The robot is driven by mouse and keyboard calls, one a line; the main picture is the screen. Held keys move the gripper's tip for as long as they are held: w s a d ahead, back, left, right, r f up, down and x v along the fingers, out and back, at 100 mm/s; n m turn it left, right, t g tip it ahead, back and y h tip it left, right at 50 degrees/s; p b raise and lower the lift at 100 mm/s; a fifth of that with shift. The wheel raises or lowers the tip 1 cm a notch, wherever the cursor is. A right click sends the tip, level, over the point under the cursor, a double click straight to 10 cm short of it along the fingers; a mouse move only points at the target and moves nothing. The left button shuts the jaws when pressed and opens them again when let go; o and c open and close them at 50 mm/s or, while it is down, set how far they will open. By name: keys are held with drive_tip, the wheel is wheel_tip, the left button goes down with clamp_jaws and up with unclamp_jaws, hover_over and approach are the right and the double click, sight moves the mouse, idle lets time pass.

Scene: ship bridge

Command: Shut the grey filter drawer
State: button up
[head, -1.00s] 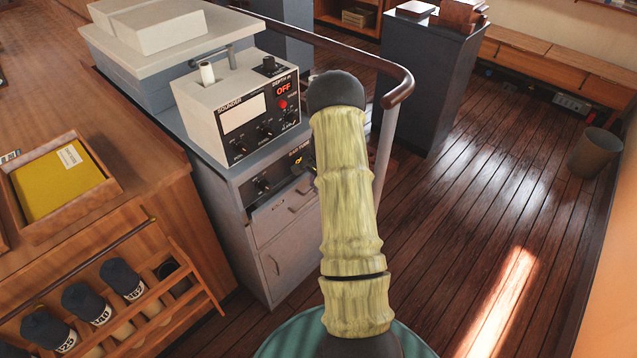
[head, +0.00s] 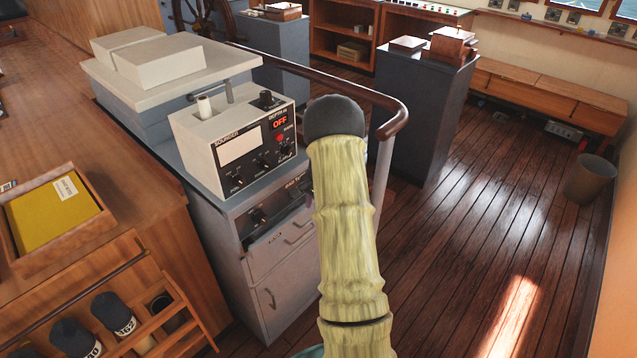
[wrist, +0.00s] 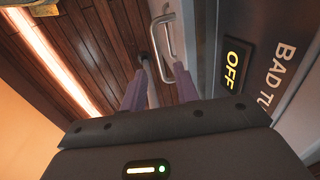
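The grey drawer (head: 280,254) is in the grey cabinet, below the sounder box and a dark control panel. A dark gap along its top edge suggests it stands a little out; how far I cannot tell. My arm hides its right part in the head view. In the wrist view a silver bar handle (wrist: 165,38) shows just beyond my fingertips. My gripper (wrist: 160,72) is open, its two purple fingers apart beside the handle's lower end. Whether they touch it I cannot tell. In the head view my gripper is mostly hidden behind my arm.
The sounder box (head: 238,142) stands on the cabinet, with a lit OFF display. A brown handrail (head: 385,103) curves right behind my arm. The wooden floor (head: 470,230) to the right is clear up to a bin (head: 590,180).

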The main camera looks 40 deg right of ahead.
wheel_tip(320, 180, up, 13)
drive_tip(key=s, duration=0.2)
drive_tip(key=shift+f+b, duration=0.15)
drive_tip(key=shift+b, duration=0.3)
drive_tip(key=c, duration=0.4)
drive_tip(key=shift+s+a, duration=0.1)
drive_tip(key=shift+a, duration=0.25)
clamp_jaws()
drive_tip(key=s+a+n, duration=0.7)
drive_tip(key=s+a, duration=0.2)
drive_tip(key=a, duration=0.3)
drive_tip(key=s+a+r+n, duration=0.1)
drive_tip(key=s+a+n, duration=0.7)
drive_tip(key=a, duration=0.5)
drive_tip(key=shift+s+a+r+h, duration=0.3)
drive_tip(key=shift+s, duration=0.9)
